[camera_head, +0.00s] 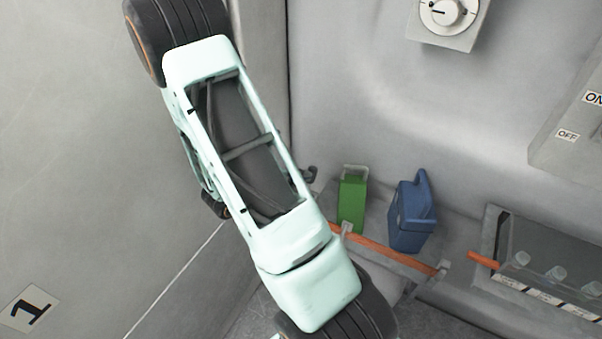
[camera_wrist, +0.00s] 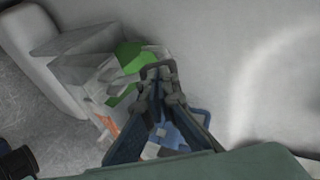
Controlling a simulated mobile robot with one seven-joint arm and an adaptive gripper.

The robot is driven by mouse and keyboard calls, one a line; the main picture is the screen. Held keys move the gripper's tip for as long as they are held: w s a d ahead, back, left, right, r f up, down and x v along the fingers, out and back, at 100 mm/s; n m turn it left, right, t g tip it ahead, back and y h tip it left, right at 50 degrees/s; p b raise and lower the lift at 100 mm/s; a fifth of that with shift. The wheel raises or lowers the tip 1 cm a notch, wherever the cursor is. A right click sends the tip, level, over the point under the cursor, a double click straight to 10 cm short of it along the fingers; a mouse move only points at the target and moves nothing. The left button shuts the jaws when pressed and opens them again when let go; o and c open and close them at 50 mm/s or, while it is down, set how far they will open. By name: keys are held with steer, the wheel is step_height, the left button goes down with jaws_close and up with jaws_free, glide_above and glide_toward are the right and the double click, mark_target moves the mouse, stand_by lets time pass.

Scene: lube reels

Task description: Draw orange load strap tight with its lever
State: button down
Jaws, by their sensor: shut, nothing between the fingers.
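The orange load strap (camera_head: 375,246) runs along the front of a grey shelf, low in front of a green container (camera_head: 352,198) and a blue jug (camera_head: 410,215). A small grey fitting (camera_head: 347,228) sits on the strap near the green container, and another (camera_head: 443,266) at its right end. I cannot tell which is the lever. In the wrist view a bit of the orange strap (camera_wrist: 107,127) shows left of my gripper (camera_wrist: 159,72), which is shut and empty over the green and blue containers. My arm hides the strap's left part in the head view.
A grey crate (camera_head: 545,240) with several bottles stands at the right, with another orange piece (camera_head: 485,261) at its left side. A wall dial (camera_head: 448,12) and an ON/OFF box (camera_head: 575,120) are above. The wall between them is bare.

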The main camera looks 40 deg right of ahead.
steer(key=shift+w+d, duration=0.15)
steer(key=shift+d, duration=0.15)
